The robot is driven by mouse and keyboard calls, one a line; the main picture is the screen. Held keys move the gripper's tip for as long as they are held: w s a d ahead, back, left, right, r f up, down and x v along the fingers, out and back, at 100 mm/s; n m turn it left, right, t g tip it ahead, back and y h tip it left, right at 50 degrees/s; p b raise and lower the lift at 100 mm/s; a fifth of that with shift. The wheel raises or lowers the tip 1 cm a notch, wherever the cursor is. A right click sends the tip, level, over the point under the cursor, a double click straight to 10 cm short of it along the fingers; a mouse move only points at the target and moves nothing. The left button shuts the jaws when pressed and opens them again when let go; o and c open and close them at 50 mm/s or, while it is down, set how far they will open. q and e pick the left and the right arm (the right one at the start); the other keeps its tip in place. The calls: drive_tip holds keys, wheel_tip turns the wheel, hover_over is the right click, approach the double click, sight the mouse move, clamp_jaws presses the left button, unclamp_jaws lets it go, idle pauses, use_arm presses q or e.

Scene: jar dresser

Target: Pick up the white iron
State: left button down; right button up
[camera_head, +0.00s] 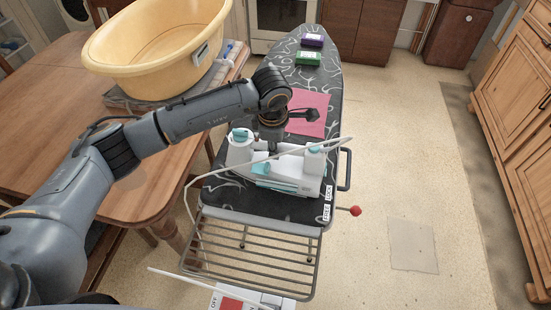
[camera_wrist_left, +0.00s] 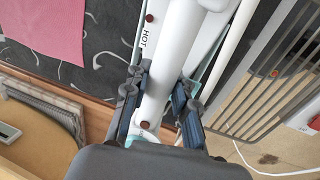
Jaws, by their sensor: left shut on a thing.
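The white iron (camera_head: 292,182), with teal trim, is at the near end of the patterned ironing board (camera_head: 235,193). My left gripper (camera_head: 270,143) reaches down to it from above and partly hides it. In the left wrist view, the left gripper (camera_wrist_left: 160,90) is shut on a white bar of the iron (camera_wrist_left: 172,55), with one dark finger on each side. The word HOT shows beside the bar. I cannot tell whether the iron is clear of the board. My right gripper is in neither view.
A yellow tub (camera_head: 155,50) stands on the wooden table (camera_head: 50,85) at left. A pink cloth (camera_head: 308,112), a green box (camera_head: 308,58) and a purple box (camera_head: 313,40) lie farther along the board. A white cord loops around the iron. Open floor lies to the right.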

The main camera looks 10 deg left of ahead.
use_arm(q)
drive_tip(key=shift+r, duration=0.15)
drive_tip(key=shift+r, duration=0.1)
drive_tip(key=shift+w+r, duration=0.15)
drive_tip(key=shift+r, duration=0.3)
drive_tip(key=s+a+r+b, duration=0.6)
drive_tip(key=s+a+r, duration=0.2)
drive_tip(key=a+r, duration=0.3)
drive_tip(key=shift+a+r, duration=0.3)
drive_tip(key=shift+r, duration=0.2)
drive_tip(key=shift+s, duration=0.1)
